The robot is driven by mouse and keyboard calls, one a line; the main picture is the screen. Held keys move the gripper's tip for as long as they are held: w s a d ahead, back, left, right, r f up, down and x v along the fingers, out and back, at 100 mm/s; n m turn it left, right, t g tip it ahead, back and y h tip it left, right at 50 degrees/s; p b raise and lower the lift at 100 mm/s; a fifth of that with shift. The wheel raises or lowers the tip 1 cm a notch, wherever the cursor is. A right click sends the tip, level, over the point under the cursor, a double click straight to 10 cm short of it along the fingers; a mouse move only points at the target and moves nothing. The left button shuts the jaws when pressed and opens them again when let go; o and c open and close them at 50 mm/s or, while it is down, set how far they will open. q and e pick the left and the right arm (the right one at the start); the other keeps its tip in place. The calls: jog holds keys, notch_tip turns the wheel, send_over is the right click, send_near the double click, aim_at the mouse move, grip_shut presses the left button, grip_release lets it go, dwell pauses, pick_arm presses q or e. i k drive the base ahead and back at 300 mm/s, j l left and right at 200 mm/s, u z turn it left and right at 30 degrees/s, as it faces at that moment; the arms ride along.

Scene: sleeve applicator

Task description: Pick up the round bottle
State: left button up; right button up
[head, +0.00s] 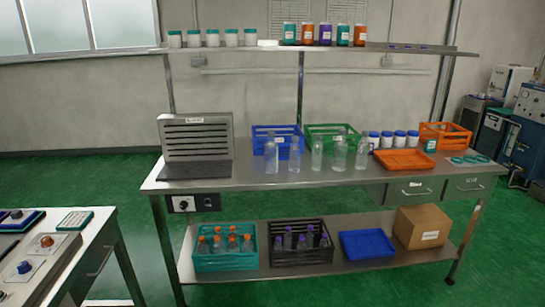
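Several clear, upright bottles stand in a row on the steel workbench (255,180). They include a bottle at the left (271,157), one beside it (294,157), one in the middle (317,153), a wider-looking one (340,155) and one at the right (362,154). At this size I cannot tell for certain which is the round bottle. Neither of my grippers shows in the head view.
Behind the bottles are a blue crate (262,131) and a green crate (318,129). White jars (399,139) and an orange tray (404,161) are to the right. A grey slotted applicator (196,138) stands left. Green floor is open before the bench.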

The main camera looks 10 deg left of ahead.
aim_at(271, 148)
jog(key=i+l+u, duration=0.2)
jog(key=u, duration=0.2)
jog(key=i+l+u, duration=0.25)
jog(key=u, duration=0.15)
